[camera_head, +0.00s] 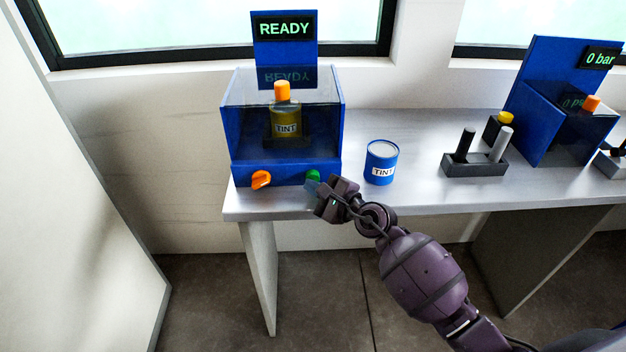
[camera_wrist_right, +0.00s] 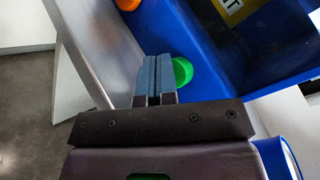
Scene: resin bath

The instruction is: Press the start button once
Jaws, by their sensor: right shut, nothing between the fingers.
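The green start button (camera_head: 313,176) sits low on the front of a blue machine (camera_head: 240,172), right of an orange knob (camera_head: 261,179). My right gripper (camera_head: 313,188) is shut and empty, with its fingertips at the green button in the head view. In the right wrist view the closed fingers (camera_wrist_right: 154,75) point toward the machine front, and the green button (camera_wrist_right: 182,71) shows just right of their tips, partly covered. I cannot tell whether they touch. A screen (camera_head: 284,29) above the machine reads READY. My left gripper is not in view.
Inside the machine stands a yellow TINT container (camera_head: 286,123) with an orange top. A blue TINT can (camera_head: 381,163) stands on the table right of my gripper. A dark holder (camera_head: 474,168) and a second blue machine (camera_head: 537,105) reading 0 bar stand farther right.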

